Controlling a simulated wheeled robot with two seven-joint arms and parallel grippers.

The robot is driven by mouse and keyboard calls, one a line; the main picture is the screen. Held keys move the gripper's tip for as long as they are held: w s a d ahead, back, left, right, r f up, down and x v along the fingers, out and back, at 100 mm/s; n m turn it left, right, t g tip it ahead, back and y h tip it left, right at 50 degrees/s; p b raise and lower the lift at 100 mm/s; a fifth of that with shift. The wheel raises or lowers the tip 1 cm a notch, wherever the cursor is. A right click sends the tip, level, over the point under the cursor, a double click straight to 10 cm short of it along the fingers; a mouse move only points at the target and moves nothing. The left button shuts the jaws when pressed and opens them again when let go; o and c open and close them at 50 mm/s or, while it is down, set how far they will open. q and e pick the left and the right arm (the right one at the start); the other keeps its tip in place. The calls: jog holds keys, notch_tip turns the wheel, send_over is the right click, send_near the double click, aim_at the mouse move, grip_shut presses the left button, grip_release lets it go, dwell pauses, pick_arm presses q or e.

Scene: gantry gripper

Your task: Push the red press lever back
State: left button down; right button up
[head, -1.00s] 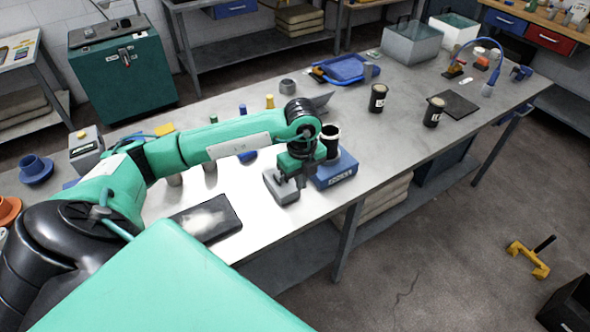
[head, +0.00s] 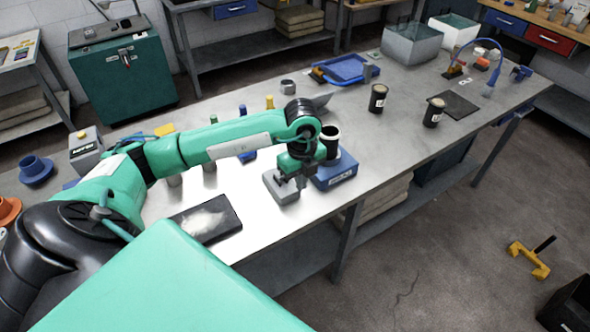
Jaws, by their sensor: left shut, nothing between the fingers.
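My left arm reaches in from the left over the workbench (head: 385,135). Its gripper (head: 298,182) points down at a small device with a grey base (head: 281,190) and is shut, with nothing seen between the fingers. The gripper hides part of this device, and I cannot tell whether it touches it. I cannot make out a red press lever on the bench; it may be hidden behind the gripper. My right gripper is not in view.
A blue block holding a black cylinder (head: 337,174) stands right beside the gripper. A dark pad (head: 207,219) lies to the left. Black canisters (head: 378,98), a blue tray (head: 345,68) and clear bins (head: 411,44) stand farther along. The bench between is fairly clear.

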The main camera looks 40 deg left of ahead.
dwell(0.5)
pick_arm(q)
jog(key=shift+w+a+b, duration=0.35)
jog(key=shift+a, duration=0.5)
jog(key=shift+w+a+b, duration=0.35)
jog(key=shift+a, duration=0.5)
jog(key=shift+w+a+f+b, duration=0.1)
jog(key=shift+w+a+b, duration=0.25)
jog(key=shift+a, duration=0.55)
jog(key=shift+w+a+r+b, duration=0.15)
jog(key=shift+w+a, duration=0.25)
jog(key=shift+a, duration=0.5)
jog(key=shift+w+a+f+b, duration=0.15)
jog(key=shift+w+a+b, duration=0.2)
jog(key=shift+a, duration=0.55)
jog(key=shift+s+d+r+p, duration=0.15)
jog(key=shift+d+r+p, duration=0.25)
jog(key=shift+r, duration=0.2)
jog(key=shift+s+d+r+p, duration=0.1)
jog(key=shift+d+r+p, duration=0.15)
jog(key=shift+r+p, duration=0.3)
notch_tip(320, 180, up, 7)
jog(key=p, duration=0.3)
jog(key=shift+p, duration=0.35)
jog(key=shift+f, duration=0.1)
